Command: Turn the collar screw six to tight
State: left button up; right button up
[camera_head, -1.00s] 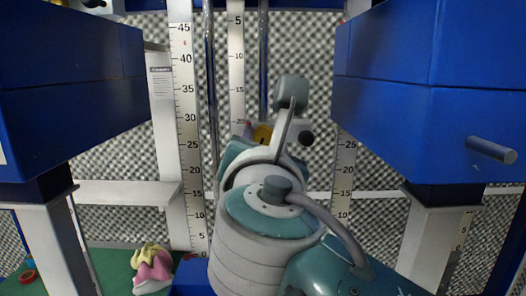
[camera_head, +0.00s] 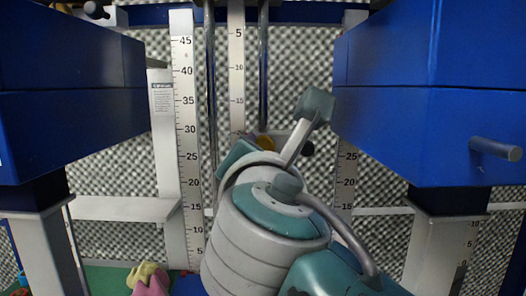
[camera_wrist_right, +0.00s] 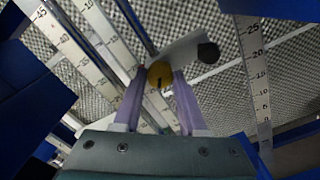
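A round yellow screw head with a dark mark (camera_wrist_right: 160,76) sits on a white collar block (camera_wrist_right: 192,47) in the right wrist view. In the head view a little of the yellow head (camera_head: 265,142) shows behind my wrist. My right gripper (camera_wrist_right: 160,72) has its two purple fingers on either side of the yellow head, closed up to its edges; contact is hard to see. In the head view my right gripper (camera_head: 252,138) is mostly hidden by my own grey and teal arm. My left gripper is in neither view.
A black knob (camera_wrist_right: 208,53) projects beside the yellow head. Upright rulers (camera_head: 187,130) and metal rods stand against a patterned foam wall. Blue boxes on white posts flank the arm left (camera_head: 70,95) and right (camera_head: 430,95). A pink and yellow object (camera_head: 148,280) lies on green at lower left.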

jog(key=o, duration=0.5)
jog(key=shift+s+b, duration=1.55)
jog(key=shift+s, duration=3.4)
jog(key=shift+c, duration=0.2)
